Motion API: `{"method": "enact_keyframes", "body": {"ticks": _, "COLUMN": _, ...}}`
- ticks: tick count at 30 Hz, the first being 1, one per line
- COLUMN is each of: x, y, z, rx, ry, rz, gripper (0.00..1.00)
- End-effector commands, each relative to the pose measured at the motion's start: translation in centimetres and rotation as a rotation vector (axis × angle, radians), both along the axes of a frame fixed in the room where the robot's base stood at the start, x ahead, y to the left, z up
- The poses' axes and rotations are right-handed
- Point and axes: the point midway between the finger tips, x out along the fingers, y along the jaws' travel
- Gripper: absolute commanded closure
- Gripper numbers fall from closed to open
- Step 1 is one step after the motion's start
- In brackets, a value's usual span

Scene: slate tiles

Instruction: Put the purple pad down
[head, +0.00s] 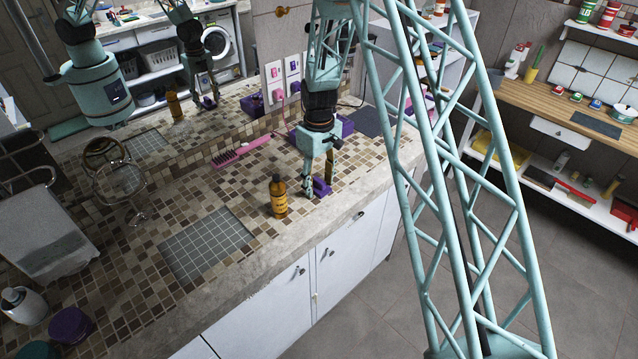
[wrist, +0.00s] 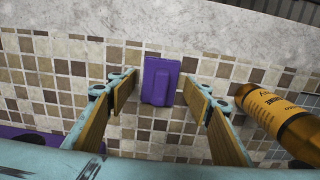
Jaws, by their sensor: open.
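The purple pad (wrist: 161,82) lies on the tiled counter near its pale front edge. In the head view the pad (head: 321,187) is partly hidden by my fingers. My gripper (head: 317,183) points down over it, low above the counter. In the wrist view my gripper (wrist: 164,88) is open, with one finger left of the pad and one right of it. Gaps show between the pad and both fingers, so nothing is held.
An orange bottle (head: 278,197) stands close to the left of my gripper; it also shows in the wrist view (wrist: 282,118). A pink brush (head: 240,152) lies behind. A grey tiled square (head: 205,245) is at front left. The counter's front edge (head: 340,222) is close.

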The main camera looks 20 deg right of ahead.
Motion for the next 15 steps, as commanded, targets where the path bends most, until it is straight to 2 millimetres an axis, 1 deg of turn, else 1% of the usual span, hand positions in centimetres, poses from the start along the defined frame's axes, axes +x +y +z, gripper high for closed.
{"method": "enact_keyframes", "body": {"ticks": 8, "x": 0.0, "y": 0.0, "z": 0.8, "rx": 0.0, "ry": -0.001, "rz": 0.0, "gripper": 0.54}}
{"method": "enact_keyframes", "body": {"ticks": 11, "x": 0.0, "y": 0.0, "z": 1.6, "rx": 0.0, "ry": -0.001, "rz": 0.0, "gripper": 0.54}}
{"method": "enact_keyframes", "body": {"ticks": 15, "x": 0.1, "y": 0.0, "z": 3.1, "rx": 0.0, "ry": -0.002, "rz": 0.0, "gripper": 0.54}}
